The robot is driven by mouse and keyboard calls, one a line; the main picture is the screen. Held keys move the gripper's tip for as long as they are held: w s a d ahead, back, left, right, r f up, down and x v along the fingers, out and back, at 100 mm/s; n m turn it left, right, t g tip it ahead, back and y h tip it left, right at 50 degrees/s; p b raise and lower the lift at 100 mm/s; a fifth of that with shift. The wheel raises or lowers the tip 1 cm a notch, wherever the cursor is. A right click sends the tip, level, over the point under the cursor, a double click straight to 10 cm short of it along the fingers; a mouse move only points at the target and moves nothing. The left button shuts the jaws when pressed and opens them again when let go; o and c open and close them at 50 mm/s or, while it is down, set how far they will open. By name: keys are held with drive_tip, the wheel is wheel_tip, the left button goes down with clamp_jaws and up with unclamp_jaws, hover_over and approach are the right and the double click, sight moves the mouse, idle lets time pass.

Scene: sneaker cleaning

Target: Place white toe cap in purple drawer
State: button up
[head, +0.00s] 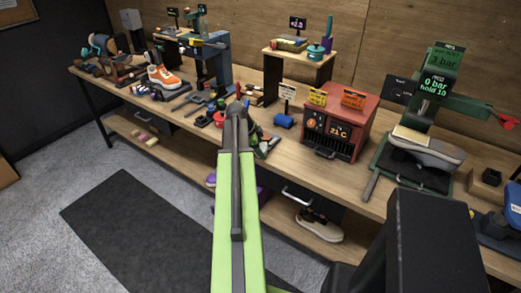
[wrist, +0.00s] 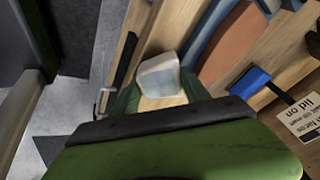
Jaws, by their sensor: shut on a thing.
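A small whitish, rounded piece, which looks like the white toe cap (wrist: 158,75), sits between my green gripper fingers (wrist: 158,92) in the wrist view. My gripper is shut on it, above the front part of the wooden bench. In the head view my arm hides most of the gripper, and I cannot make out the toe cap there. A purple patch (head: 211,180) shows under the bench edge beside my arm.
The bench (head: 285,135) carries a red oven-like box (head: 338,125), a blue block (head: 284,121), an orange sneaker (head: 163,77) and a green press (head: 425,120) with a grey shoe (head: 425,150). A dark drawer with a handle (head: 298,196) is under the bench. The lower shelf holds a shoe (head: 320,226).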

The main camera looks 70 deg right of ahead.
sight(265, 145)
drive_tip(key=shift+r+p, duration=0.5)
wheel_tip(265, 145, up, 4)
drive_tip(key=p, duration=0.4)
drive_tip(key=s+a+r+p, duration=0.5)
drive_tip(key=a+r+p, duration=0.1)
drive_tip(key=a, duration=0.4)
drive_tip(key=shift+a, duration=0.25)
